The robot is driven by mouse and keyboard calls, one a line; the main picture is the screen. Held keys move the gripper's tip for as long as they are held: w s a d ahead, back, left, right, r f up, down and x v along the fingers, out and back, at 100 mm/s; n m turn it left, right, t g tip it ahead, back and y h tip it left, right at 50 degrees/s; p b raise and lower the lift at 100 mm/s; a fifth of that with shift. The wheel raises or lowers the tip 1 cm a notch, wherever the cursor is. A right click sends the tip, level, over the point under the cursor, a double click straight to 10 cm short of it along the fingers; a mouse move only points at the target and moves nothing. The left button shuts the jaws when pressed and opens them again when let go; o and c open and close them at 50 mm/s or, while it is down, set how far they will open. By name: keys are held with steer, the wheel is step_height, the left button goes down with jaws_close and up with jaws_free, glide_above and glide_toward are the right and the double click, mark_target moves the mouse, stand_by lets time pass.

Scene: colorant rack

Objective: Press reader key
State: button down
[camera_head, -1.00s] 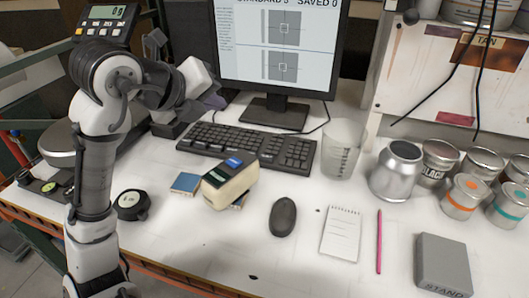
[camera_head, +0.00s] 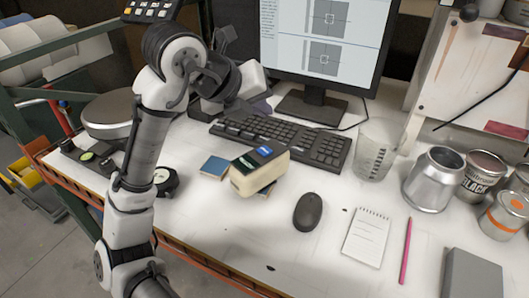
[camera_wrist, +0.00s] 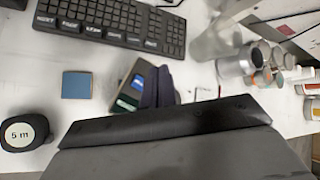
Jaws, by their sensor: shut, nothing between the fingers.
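The reader (camera_head: 258,172) is a cream block with a dark top and a blue key (camera_head: 265,151). It stands on the white bench in front of the keyboard. In the wrist view the reader's dark top (camera_wrist: 128,92) shows a blue key (camera_wrist: 137,82), another blue patch and a green one.
The keyboard (camera_head: 300,146) and monitor (camera_head: 320,40) are behind; a mouse (camera_head: 308,212) is to the right. A beaker (camera_head: 374,150) and several cans stand further right.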

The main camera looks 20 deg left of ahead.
mark_target(261, 152)
step_height(261, 152, down, 7)
steer(key=b, duration=0.4)
steer(key=shift+b, duration=0.35)
stand_by(1.5)
steer(key=shift+f+b, duration=0.4)
steer(key=shift+b, duration=0.05)
steer(key=shift+f+b, duration=0.35)
stand_by(0.5)
steer(key=shift+r, duration=0.1)
steer(key=shift+r+p, duration=0.5)
steer(key=shift+r, duration=0.2)
steer(key=shift+r, duration=0.1)
step_height(261, 152, up, 5)
steer(key=p, duration=0.3)
steer(key=shift+p, duration=0.35)
